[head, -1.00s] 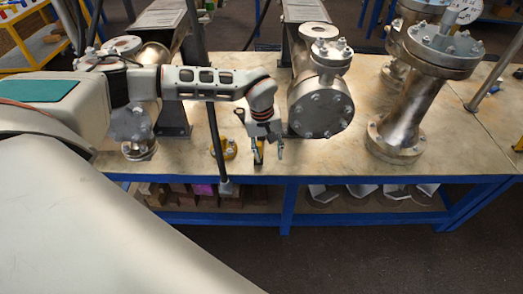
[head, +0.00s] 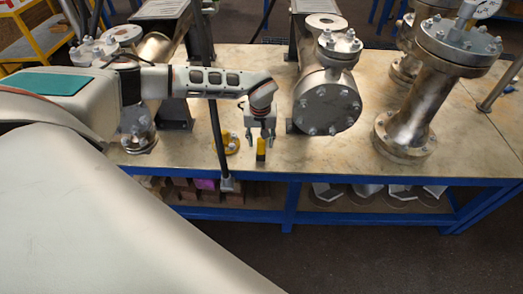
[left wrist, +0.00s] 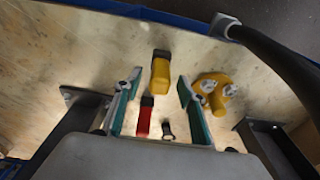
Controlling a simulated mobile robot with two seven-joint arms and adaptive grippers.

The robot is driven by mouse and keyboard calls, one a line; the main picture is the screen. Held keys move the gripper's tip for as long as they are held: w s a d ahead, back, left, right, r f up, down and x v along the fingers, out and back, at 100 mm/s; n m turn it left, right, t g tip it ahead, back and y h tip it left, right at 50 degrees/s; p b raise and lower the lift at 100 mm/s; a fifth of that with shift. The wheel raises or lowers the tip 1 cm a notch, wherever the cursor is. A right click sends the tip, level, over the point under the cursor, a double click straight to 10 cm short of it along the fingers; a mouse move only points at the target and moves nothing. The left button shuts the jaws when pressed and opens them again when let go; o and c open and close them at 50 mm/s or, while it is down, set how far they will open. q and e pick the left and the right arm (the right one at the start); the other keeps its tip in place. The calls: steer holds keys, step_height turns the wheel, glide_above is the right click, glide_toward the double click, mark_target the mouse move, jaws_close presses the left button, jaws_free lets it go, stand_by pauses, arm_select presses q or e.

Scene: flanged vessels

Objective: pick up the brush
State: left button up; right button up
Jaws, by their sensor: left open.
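A yellow-handled tool with a black end (head: 261,147) stands out at the front of the bench; it also shows in the left wrist view (left wrist: 160,72). I cannot tell for sure that it is the brush, as no bristles show clearly. My left gripper (head: 261,137) is open and points down over it. In the left wrist view its two green-padded fingers (left wrist: 159,88) lie to either side of the yellow handle, with nothing gripped. A red-handled tool (left wrist: 144,118) and a small dark piece (left wrist: 167,130) lie nearer the palm, also between the fingers. My right gripper is not in view.
A yellow valve-like part (left wrist: 214,92) lies right of the fingers in the left wrist view. A dark upright post (head: 217,140) stands left of my gripper. A large flanged vessel (head: 327,103) stands close on the right.

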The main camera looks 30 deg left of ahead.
arm_select(q)
steer(key=shift+r, duration=0.1)
jaws_close()
